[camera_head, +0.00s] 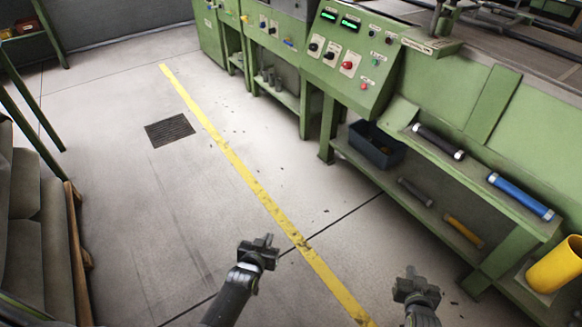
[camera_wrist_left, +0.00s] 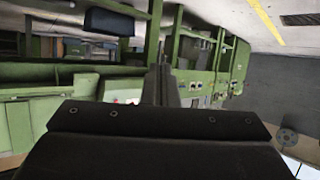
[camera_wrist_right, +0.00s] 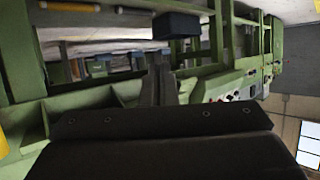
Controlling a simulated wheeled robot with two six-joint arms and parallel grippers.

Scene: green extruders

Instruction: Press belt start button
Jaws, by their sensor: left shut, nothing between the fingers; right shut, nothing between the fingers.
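The green sloped control panel (camera_head: 350,52) stands at the top centre-right in the head view. It carries two lit green displays, black knobs, a red knob (camera_head: 347,65), a small green button (camera_head: 375,62) and a small red button (camera_head: 364,86). The labels are too small to read, so I cannot tell which is the belt start button. My left gripper (camera_head: 266,240) is shut and empty above the floor, well short of the panel. My right gripper (camera_head: 411,272) is shut and empty, lower right, also apart from the panel. The fingers point forward in both wrist views.
Right of the panel, green shelving holds a black tube (camera_head: 438,142), a blue tube (camera_head: 520,196), a dark bin (camera_head: 376,146) and a yellow cylinder (camera_head: 556,264). A grey seat (camera_head: 38,225) stands at left. The floor along the yellow line (camera_head: 235,160) is clear.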

